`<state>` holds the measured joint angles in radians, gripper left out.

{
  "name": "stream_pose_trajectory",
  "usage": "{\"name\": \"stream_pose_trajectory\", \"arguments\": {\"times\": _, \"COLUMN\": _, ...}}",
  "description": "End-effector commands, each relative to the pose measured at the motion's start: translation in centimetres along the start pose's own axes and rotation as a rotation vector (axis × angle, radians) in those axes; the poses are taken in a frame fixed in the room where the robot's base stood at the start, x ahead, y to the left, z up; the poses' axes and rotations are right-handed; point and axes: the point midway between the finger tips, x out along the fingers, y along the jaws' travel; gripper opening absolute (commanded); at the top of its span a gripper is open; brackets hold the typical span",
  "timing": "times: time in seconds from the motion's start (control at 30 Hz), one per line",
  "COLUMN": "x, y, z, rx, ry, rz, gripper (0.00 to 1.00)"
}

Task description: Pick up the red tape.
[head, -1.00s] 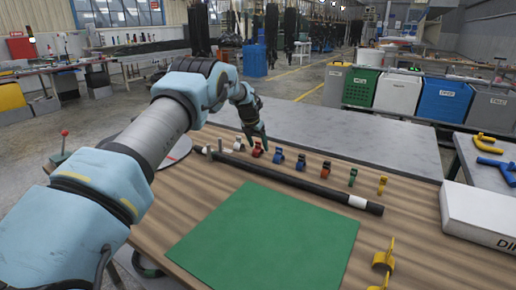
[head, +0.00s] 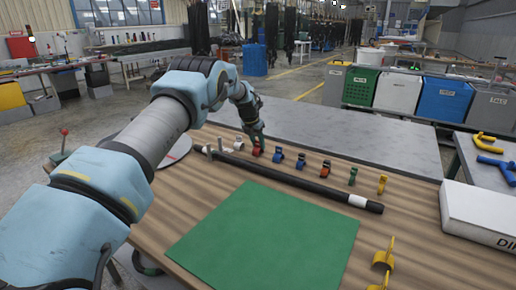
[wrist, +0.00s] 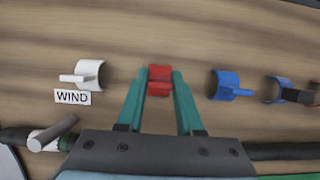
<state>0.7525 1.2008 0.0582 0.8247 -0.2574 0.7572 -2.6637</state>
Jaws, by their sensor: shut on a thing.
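The red tape (wrist: 160,73) sits between the two teal fingertips of my gripper (wrist: 159,78) in the wrist view, with a finger against each side. My gripper is shut on it. In the head view the red tape (head: 256,152) shows at the tip of my gripper (head: 258,142), at table height in the row of small clip-like pieces. Its upper part is partly hidden by the fingers there. I cannot tell whether it is off the wood.
A white piece (wrist: 90,74) with a WIND label is left of the tape; a blue piece (wrist: 226,85) is right. A long black hose (head: 300,182) lies in front of the row. A green mat (head: 265,240) and a white box (head: 482,215) are on the table (head: 190,205).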

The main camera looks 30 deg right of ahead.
Motion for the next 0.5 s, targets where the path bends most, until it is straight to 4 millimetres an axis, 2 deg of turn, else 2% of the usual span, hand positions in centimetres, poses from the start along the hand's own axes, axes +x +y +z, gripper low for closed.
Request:
{"name": "stream_pose_trajectory", "arguments": {"times": 0.23, "x": -0.9, "y": 0.0, "z": 0.4, "rx": 0.001, "ry": -0.002, "rz": 0.001, "gripper": 0.00}}
{"name": "stream_pose_trajectory", "arguments": {"times": 0.5, "x": -5.5, "y": 0.0, "z": 2.4, "rx": 0.000, "ry": -0.004, "rz": 0.001, "gripper": 0.00}}
